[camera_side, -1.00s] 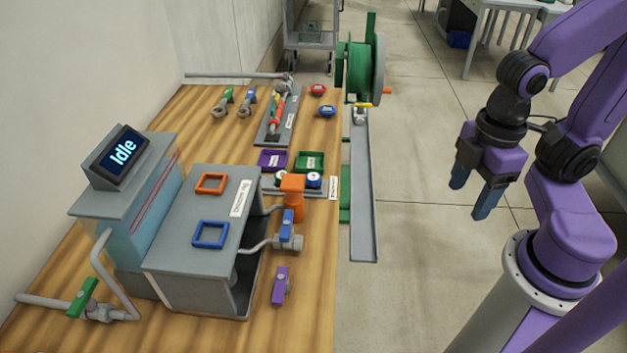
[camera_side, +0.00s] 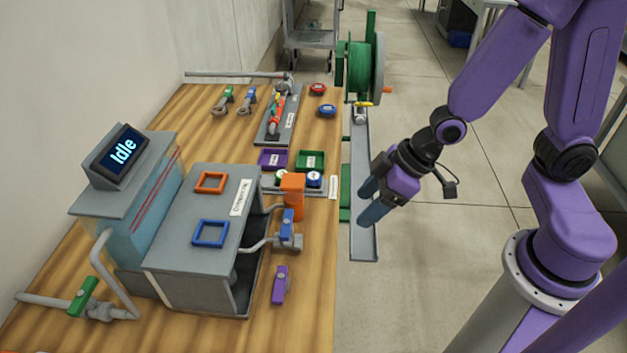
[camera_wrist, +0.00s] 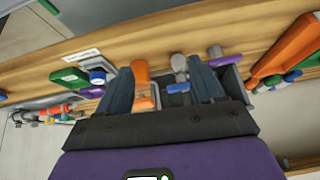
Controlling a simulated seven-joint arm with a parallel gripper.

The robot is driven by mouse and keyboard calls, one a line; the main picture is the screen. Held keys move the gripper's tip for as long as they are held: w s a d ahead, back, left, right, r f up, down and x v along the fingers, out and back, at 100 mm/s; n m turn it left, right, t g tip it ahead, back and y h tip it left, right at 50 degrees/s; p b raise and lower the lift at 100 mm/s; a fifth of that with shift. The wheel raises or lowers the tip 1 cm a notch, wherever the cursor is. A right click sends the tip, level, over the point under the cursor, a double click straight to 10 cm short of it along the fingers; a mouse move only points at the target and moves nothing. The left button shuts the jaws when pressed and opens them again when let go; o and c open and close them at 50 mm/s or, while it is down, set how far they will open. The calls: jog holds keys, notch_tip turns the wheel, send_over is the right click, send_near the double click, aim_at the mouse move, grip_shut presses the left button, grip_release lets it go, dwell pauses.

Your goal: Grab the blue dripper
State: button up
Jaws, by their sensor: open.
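The blue dripper (camera_side: 327,110) is a small round blue piece lying on the wooden table near its far right corner, in the side view. A similar red dripper (camera_side: 317,89) lies just behind it. My gripper (camera_side: 367,203) is open and empty, in the air beyond the table's right edge and well nearer the camera than the blue dripper. In the wrist view the two dark blue fingers (camera_wrist: 159,68) stand apart with nothing held between them. I cannot clearly make out the blue dripper in the wrist view.
An orange post (camera_side: 292,196) and blue-handled valve (camera_side: 287,224) stand near the table's right edge. Purple (camera_side: 272,159) and green (camera_side: 310,161) trays lie between them and the drippers. A green hose reel (camera_side: 360,68) stands behind a grey channel (camera_side: 362,240) beside the table.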

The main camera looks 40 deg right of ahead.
jog(key=w+d+f+m+t, duration=0.1)
jog(key=w+f+m+t, duration=0.15)
jog(key=w, duration=0.35)
jog(key=m+t, duration=0.2)
jog(key=t, duration=0.3)
send_near(315, 176)
jog(key=w, duration=0.1)
jog(key=shift+x, duration=4)
jog(key=shift+s+a+f, duration=0.1)
jog(key=shift+s+f, duration=0.05)
jog(key=shift+f, duration=0.05)
jog(key=c, duration=1.1)
